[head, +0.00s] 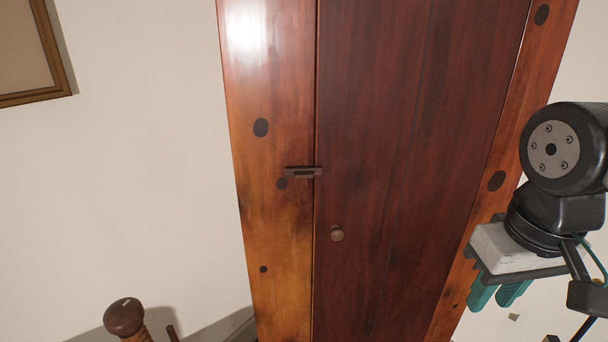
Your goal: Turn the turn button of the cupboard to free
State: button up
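The cupboard (385,120) is tall, with a dark red-brown door and a lighter orange-brown frame. Its turn button (303,172) is a small dark bar on the left frame post. It lies about level and reaches across the seam onto the door's left edge. The door looks shut. A round wooden knob (337,233) sits on the door, below and right of the turn button. My gripper (497,295) hangs at the right, in front of the cupboard's right side and well away from the turn button. Its teal fingers point down, stand apart and hold nothing visible.
A turned wooden post (125,318) with a round top stands at the lower left, in front of the wall. A picture frame (52,50) hangs at the upper left. The space before the door and turn button looks clear.

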aim_at(298, 172)
jog(key=z, duration=0.3)
jog(key=k, duration=1.25)
jog(key=u, duration=0.1)
jog(key=i, duration=0.5)
jog(key=z, duration=0.05)
